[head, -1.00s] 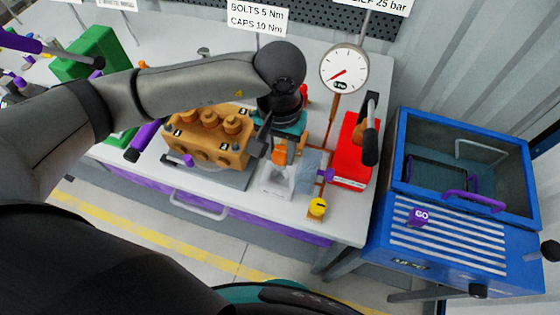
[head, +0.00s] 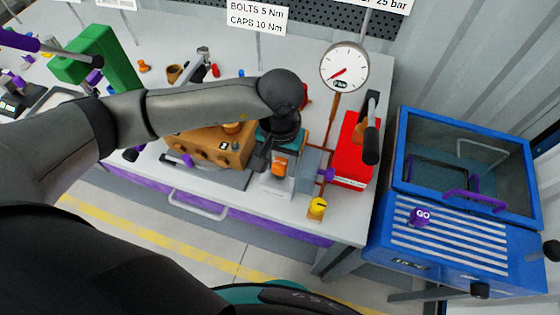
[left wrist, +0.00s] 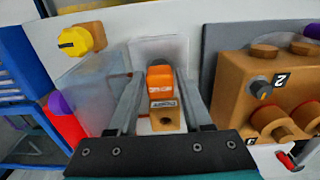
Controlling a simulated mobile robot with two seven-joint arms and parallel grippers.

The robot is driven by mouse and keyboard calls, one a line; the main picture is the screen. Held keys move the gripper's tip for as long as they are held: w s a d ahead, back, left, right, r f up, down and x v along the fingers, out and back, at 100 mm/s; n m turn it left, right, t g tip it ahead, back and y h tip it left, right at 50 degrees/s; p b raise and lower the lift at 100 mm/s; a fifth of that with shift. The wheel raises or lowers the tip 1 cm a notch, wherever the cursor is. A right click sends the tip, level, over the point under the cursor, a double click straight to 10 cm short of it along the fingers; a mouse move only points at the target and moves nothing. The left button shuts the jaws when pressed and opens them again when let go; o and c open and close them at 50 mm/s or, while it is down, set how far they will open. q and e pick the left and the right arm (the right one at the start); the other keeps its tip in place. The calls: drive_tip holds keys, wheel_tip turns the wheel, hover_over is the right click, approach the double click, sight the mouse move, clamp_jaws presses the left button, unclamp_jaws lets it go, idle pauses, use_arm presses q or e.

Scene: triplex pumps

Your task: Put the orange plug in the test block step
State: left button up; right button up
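The orange plug (head: 279,167) stands at a pale block (head: 277,187) near the bench's front. In the left wrist view the plug (left wrist: 160,82) is between the fingers of my left gripper (left wrist: 160,92), with a visible gap on each side. A tan labelled piece (left wrist: 166,116) is on the near side of the plug. My left gripper (head: 279,158) points down over the plug and looks open. A grey translucent-looking block (head: 309,165) stands just right of it; I cannot tell whether it is the test block. My right gripper is not in view.
A tan pump body (head: 212,148) stands close left of the gripper. A yellow knob (head: 317,206), a red box (head: 352,150) and a pressure gauge (head: 344,68) are on the right. A blue cabinet (head: 460,235) stands beyond the bench's right end.

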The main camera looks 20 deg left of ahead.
sight(280, 163)
use_arm(q)
drive_tip(key=shift+r, duration=0.1)
drive_tip(key=shift+r+p, duration=0.25)
drive_tip(key=shift+p, duration=0.05)
wheel_tip(280, 163, up, 12)
drive_tip(key=shift+f, duration=0.2)
